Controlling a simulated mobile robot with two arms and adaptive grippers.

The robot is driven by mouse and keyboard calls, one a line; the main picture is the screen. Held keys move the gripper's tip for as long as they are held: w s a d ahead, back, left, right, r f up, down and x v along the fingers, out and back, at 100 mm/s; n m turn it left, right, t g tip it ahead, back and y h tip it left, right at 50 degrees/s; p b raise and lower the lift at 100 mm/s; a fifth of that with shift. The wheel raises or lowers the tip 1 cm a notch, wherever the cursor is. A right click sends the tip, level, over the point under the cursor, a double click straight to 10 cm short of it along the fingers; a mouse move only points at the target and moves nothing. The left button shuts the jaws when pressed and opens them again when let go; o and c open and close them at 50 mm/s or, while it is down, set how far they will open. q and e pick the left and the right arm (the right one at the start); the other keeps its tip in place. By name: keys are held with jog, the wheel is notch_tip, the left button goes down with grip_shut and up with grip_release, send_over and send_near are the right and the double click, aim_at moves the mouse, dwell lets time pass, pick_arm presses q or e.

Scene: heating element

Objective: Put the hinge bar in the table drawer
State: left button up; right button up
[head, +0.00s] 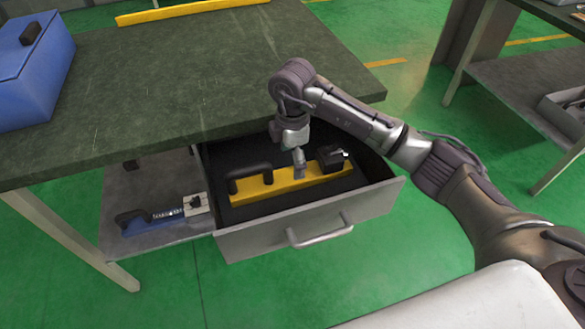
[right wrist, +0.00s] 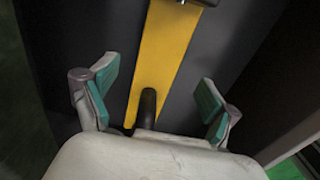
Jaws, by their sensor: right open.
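The hinge bar (head: 290,186), a yellow bar with a black handle and a black block at its right end, lies inside the open table drawer (head: 318,232). My right gripper (head: 299,168) is over the bar, between the handle and the block, and partly hides it. In the right wrist view, its two green-padded fingers (right wrist: 157,85) are spread to either side of the yellow bar (right wrist: 165,50). The end of the black handle (right wrist: 147,108) shows between them. The fingers look apart from the bar. My left gripper is out of view.
The dark table top (head: 190,85) lies above the drawer, with a blue case (head: 35,75) at left and another yellow bar (head: 185,10) at the back. A shelf below holds a blue tool (head: 165,216). The green floor is clear in front.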

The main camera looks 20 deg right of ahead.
aim_at(292, 175)
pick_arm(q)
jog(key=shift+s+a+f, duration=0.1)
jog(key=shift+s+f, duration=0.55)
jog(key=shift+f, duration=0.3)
pick_arm(e)
notch_tip(292, 175, up, 6)
